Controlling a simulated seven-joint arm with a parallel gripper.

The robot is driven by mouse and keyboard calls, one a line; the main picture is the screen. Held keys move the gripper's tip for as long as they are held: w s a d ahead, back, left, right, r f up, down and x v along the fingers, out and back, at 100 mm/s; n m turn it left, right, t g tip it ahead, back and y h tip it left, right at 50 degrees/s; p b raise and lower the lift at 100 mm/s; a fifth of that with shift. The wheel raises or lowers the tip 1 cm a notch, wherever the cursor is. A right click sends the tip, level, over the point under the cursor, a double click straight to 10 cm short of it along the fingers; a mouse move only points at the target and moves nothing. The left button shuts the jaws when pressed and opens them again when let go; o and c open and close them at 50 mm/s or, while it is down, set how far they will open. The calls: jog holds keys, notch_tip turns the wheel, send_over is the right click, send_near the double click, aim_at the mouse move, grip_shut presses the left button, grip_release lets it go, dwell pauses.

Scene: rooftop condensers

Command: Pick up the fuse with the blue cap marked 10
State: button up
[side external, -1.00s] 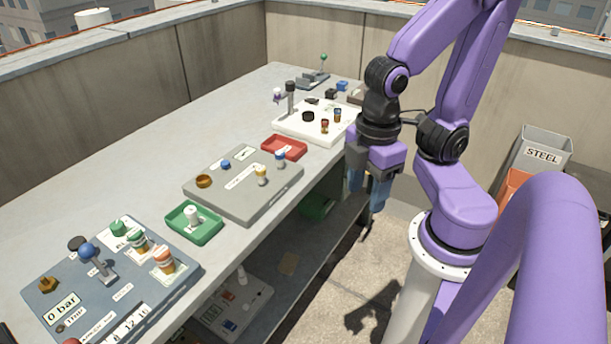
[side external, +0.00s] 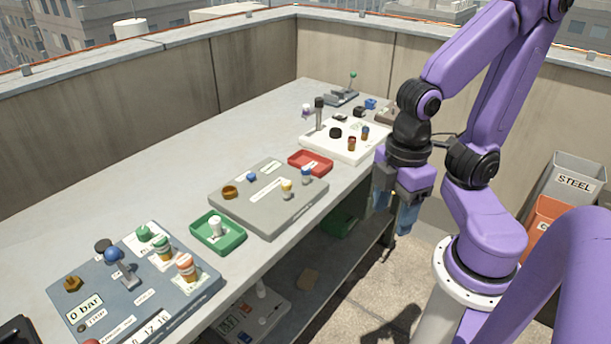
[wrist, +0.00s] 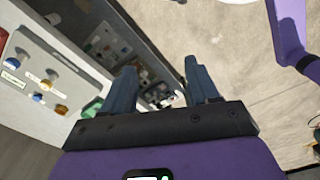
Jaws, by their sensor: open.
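A small fuse with a blue cap (side external: 306,175) stands upright on the grey board (side external: 265,222), beside a fuse with a yellow cap (side external: 286,188). I cannot read a 10 on either. My gripper (side external: 395,208) points down beyond the table's front edge, to the right of the board and apart from both blue caps. In the wrist view its open fingers (wrist: 160,68) have nothing between them; the board's blue-capped fuse (wrist: 21,51) appears at far left.
A red tray (side external: 310,168) lies between the board and the white tray. A green tray (side external: 204,241) holds a white piece. A blue-grey panel (side external: 190,303) with knobs and capped pieces is at front left. A shelf with items lies below the tabletop. The table's back strip is clear.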

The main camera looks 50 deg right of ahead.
jog(key=w+r+m+h, duration=0.3)
jog(key=w+m, duration=1.4)
jog(key=w, duration=0.3)
jog(key=m+g+h, duration=0.1)
jog(key=m+h, duration=0.1)
jog(key=m, duration=1.5)
send_over(305, 168)
jog(key=a, duration=0.3)
notch_tip(305, 168, down, 11)
jog(key=shift+w+x, duration=0.2)
jog(key=shift+x, duration=2.95)
jog(key=shift+d+r, duration=0.1)
grip_shut()
